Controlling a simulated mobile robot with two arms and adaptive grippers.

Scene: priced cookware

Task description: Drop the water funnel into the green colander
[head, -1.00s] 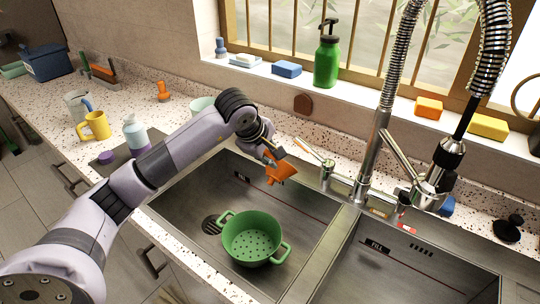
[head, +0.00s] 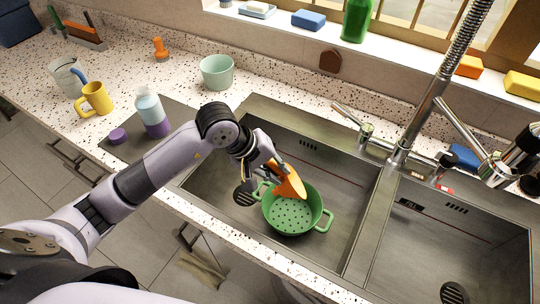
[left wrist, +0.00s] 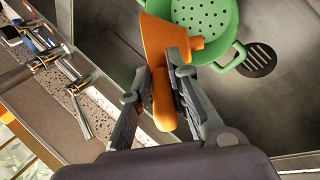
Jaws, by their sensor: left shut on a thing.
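The green colander (head: 292,216) stands upright in the left sink basin, with holes in its bottom and a handle on each side. My left gripper (head: 270,167) is shut on the orange funnel (head: 290,183) and holds it over the colander's back left rim in the head view. In the left wrist view the funnel (left wrist: 158,45) is between the fingers (left wrist: 164,75), its wide end overlapping the colander's rim (left wrist: 222,45). I cannot tell whether the funnel touches the colander. My right gripper is not in view.
The steel faucet (head: 400,150) rises behind the divider between the basins. A pale green bowl (head: 217,72), a yellow mug (head: 95,99) and a bottle (head: 151,112) stand on the speckled counter. The right basin (head: 450,235) is empty of objects.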

